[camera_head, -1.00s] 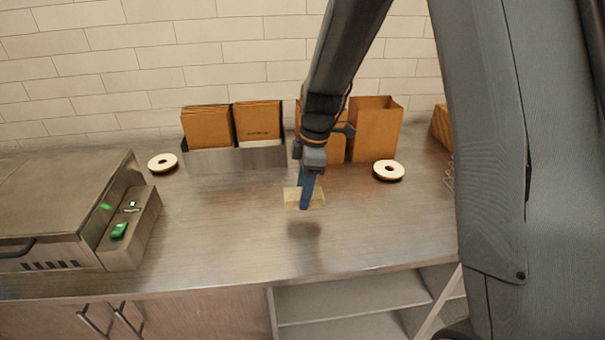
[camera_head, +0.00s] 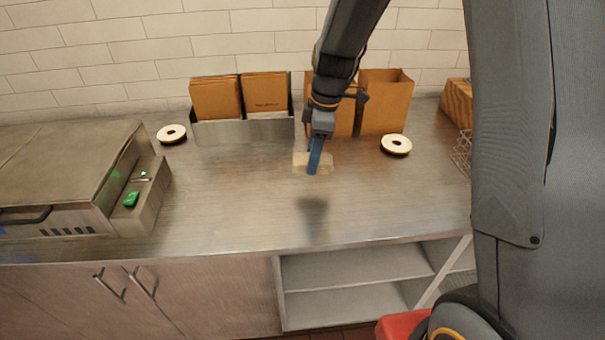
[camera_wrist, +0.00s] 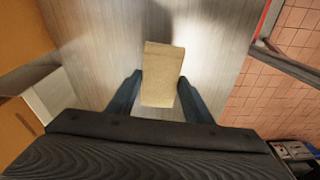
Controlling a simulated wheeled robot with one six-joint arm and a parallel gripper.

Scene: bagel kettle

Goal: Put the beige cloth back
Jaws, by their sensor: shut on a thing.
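The beige cloth (camera_head: 300,163) is a small, folded rectangular piece. In the wrist view the cloth (camera_wrist: 163,70) lies between the two blue fingers of my gripper (camera_wrist: 158,95). My gripper (camera_head: 314,170) is shut on it, pointing down over the middle of the steel counter (camera_head: 235,205). A dark shadow on the counter, apart from the fingers, shows that the cloth is held above the surface. The fingers cover part of the cloth in the head view.
Behind stand a metal holder (camera_head: 245,130) with brown bags and open paper bags (camera_head: 386,100). A ring-shaped item (camera_head: 172,133) lies left, another (camera_head: 396,144) right. A grey appliance (camera_head: 65,165) fills the left. The counter's front middle is clear.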

